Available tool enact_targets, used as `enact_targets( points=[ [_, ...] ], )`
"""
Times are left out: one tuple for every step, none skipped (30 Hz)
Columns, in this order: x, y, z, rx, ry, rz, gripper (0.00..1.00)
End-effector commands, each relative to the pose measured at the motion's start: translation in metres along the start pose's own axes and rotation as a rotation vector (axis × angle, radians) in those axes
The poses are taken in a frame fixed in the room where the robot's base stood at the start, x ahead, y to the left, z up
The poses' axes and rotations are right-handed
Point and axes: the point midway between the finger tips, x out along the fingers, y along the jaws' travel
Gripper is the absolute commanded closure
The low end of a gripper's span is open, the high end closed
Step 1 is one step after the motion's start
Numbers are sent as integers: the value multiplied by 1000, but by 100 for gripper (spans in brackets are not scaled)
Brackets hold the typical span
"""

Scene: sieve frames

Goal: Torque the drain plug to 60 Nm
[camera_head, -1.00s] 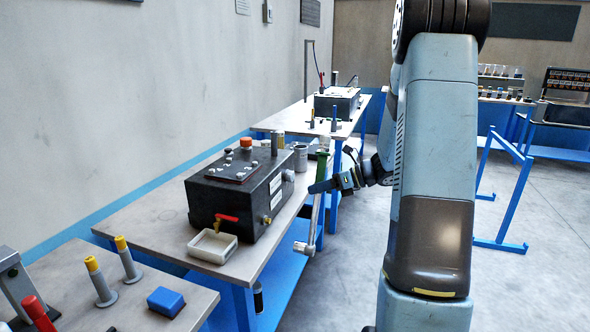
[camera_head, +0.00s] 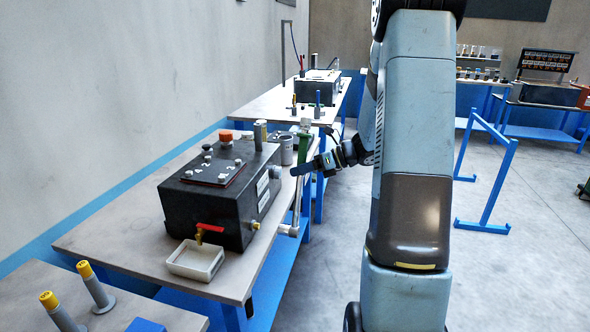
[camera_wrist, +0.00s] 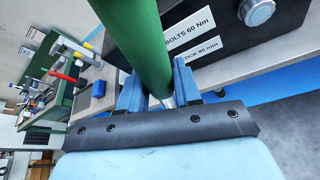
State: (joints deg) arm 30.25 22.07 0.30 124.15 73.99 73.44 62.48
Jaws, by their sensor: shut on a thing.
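My gripper (camera_head: 312,166) is shut on a wrench with a green handle (camera_head: 303,146). The wrench's silver shaft (camera_head: 296,205) hangs down to a head (camera_head: 288,230) beside the bench's right edge. In the wrist view the green handle (camera_wrist: 140,40) runs between my fingers (camera_wrist: 160,88). A black box (camera_head: 205,200) stands on the bench, left of my gripper. A silver round fitting (camera_head: 276,172) and a small brass fitting (camera_head: 255,225) are on its right side. I cannot tell which is the drain plug. A label (camera_wrist: 190,32) in the wrist view reads "BOLTS 60 Nm".
A red-handled tap (camera_head: 208,229) sits above a white tray (camera_head: 197,260) on the bench (camera_head: 120,230). Grey cylinders (camera_head: 286,150) stand behind the box. Yellow-topped posts (camera_head: 92,285) stand on the near bench. A blue frame (camera_head: 480,180) stands right; the floor around it is clear.

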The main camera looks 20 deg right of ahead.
Motion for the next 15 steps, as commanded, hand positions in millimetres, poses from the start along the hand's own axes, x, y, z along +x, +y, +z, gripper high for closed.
enact_targets(
  points=[
    [3, 2, 1, -3, 2, 6, 100],
    [5, 3, 2, -4, 3, 8, 100],
    [6, 4, 2, -6, 4, 11, 100],
    [7, 4, 2, -6, 5, 12, 100],
    [8, 4, 2, -7, 5, 14, 100],
    [9, 5, 3, -7, 6, 15, 100],
    [10, 5, 3, -8, 6, 16, 100],
    [10, 5, 3, -8, 7, 17, 100],
    [10, 6, 3, -8, 7, 17, 100],
    [11, 6, 3, -9, 7, 18, 100],
    [12, 6, 3, -9, 7, 18, 100],
    [12, 6, 4, -9, 7, 18, 100],
    [13, 6, 4, -9, 7, 19, 100],
    [15, 6, 5, -9, 7, 19, 100],
    [17, 6, 6, -9, 7, 19, 100]
  ],
)
